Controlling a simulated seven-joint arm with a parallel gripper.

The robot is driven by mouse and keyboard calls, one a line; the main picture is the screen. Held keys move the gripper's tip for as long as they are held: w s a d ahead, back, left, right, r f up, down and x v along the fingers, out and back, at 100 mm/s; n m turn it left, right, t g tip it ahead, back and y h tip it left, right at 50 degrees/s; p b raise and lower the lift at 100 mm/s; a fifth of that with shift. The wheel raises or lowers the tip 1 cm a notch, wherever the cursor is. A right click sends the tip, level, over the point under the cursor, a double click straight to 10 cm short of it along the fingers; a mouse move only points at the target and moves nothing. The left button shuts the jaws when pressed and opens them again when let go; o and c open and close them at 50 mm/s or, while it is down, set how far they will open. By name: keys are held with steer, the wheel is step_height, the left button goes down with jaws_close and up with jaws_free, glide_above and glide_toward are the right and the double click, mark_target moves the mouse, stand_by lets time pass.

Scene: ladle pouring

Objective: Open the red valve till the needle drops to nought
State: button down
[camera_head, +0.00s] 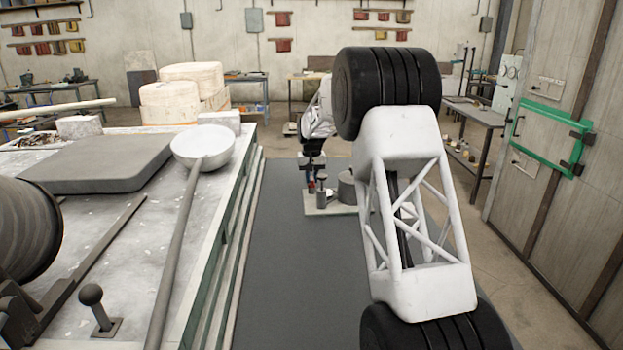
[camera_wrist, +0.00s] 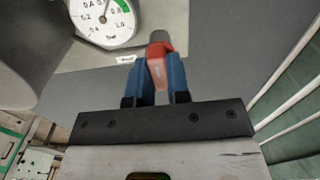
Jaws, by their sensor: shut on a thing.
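The red valve handle (camera_wrist: 156,55) shows in the wrist view between the two blue fingers of my gripper (camera_wrist: 158,75). My gripper is shut on it, and the fingers cover its sides. A round white gauge (camera_wrist: 105,20) marked "bar", with a green arc, is beyond the handle at the upper left. Its top is cut off by the frame, and I cannot read the needle surely. In the head view my gripper (camera_head: 312,178) is small and far off, above a light base plate (camera_head: 333,211). My own arm hides part of that area.
A grey cylinder (camera_head: 347,190) stands on the plate beside my gripper. A bench at left holds a long-handled ladle (camera_head: 203,147) and a dark slab (camera_head: 105,162). A wall panel with a green frame (camera_head: 545,140) is at right.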

steer(key=n, duration=0.4)
steer(key=shift+n, duration=0.3)
steer(key=n, duration=0.4)
steer(key=shift+n, duration=0.3)
steer(key=n, duration=0.4)
steer(key=shift+n, duration=2.2)
steer(key=c, duration=1.1)
jaws_free()
